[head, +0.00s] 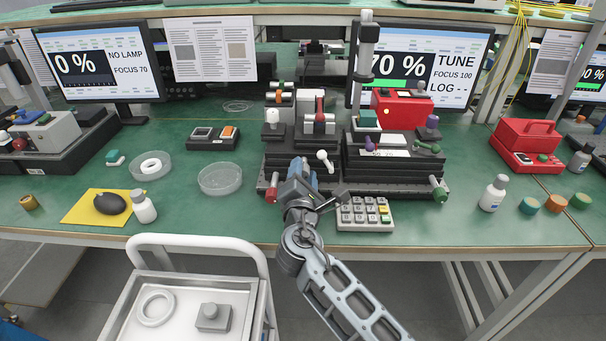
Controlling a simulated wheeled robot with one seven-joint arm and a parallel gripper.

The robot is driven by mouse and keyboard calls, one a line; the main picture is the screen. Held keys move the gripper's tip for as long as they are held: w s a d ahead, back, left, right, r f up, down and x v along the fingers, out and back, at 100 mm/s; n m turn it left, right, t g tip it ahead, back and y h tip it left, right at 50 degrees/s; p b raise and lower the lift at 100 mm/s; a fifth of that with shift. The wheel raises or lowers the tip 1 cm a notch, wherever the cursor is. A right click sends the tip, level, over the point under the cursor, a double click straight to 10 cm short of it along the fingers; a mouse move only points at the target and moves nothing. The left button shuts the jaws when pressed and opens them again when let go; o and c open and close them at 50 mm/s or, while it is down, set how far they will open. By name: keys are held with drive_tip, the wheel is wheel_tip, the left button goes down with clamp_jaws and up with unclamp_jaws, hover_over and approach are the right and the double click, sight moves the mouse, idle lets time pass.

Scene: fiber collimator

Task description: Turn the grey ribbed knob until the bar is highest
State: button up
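The right screen (430,65) reads 70 %, TUNE, FOCUS 100 and LOG with dashes. A green bar (392,85) shows below its number. My gripper (301,172) is at the front of the left half of the black stepped bench device (400,172), between a red-ended knob (271,194) and a white ball-ended lever (323,157). I cannot make out a grey ribbed knob; it may be hidden behind my gripper. The fingers are too small and overlapped to show whether they are open or shut, or touch anything.
A green-ended knob (438,190) sticks out at the device's front right. A keypad (364,213) lies close to the right of my arm. A glass dish (220,179) stands to the left. A white cart (195,290) stands in front of the green bench.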

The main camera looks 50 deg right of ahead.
drive_tip(key=shift+o, duration=1.3)
drive_tip(key=shift+a, duration=0.1)
drive_tip(key=v, duration=0.7)
drive_tip(key=shift+s+a+b, duration=0.25)
drive_tip(key=shift+b, duration=0.15)
idle(0.6)
